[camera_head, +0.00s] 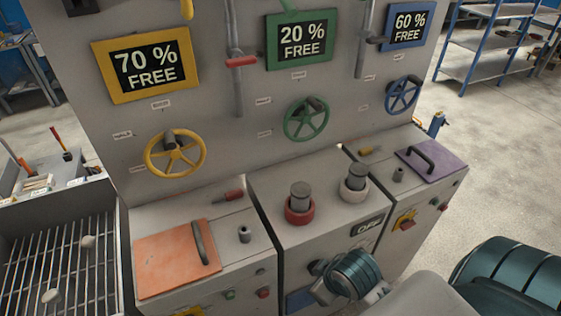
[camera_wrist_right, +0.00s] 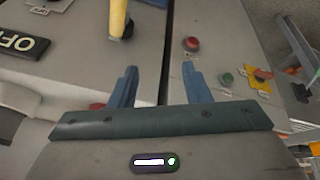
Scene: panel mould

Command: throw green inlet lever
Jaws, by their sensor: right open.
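A green lever end (camera_head: 289,5) shows at the top edge of the head view, above the green-framed "20 % FREE" sign (camera_head: 300,39); most of it is cut off. A green handwheel (camera_head: 306,119) sits on the panel below that sign. My right gripper (camera_head: 308,284) is low at the front of the console, well below the green lever and apart from it. In the right wrist view its two blue fingers (camera_wrist_right: 160,86) are spread with nothing between them. My left gripper is not in view.
Yellow (camera_head: 176,154) and blue (camera_head: 403,95) handwheels flank the green one. Red-collared (camera_head: 300,204) and pale-collared (camera_head: 354,184) posts stand on the console. Orange (camera_head: 170,262) and purple (camera_head: 424,160) lids have handles. A yellow handle (camera_wrist_right: 119,20) is ahead of the right gripper.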

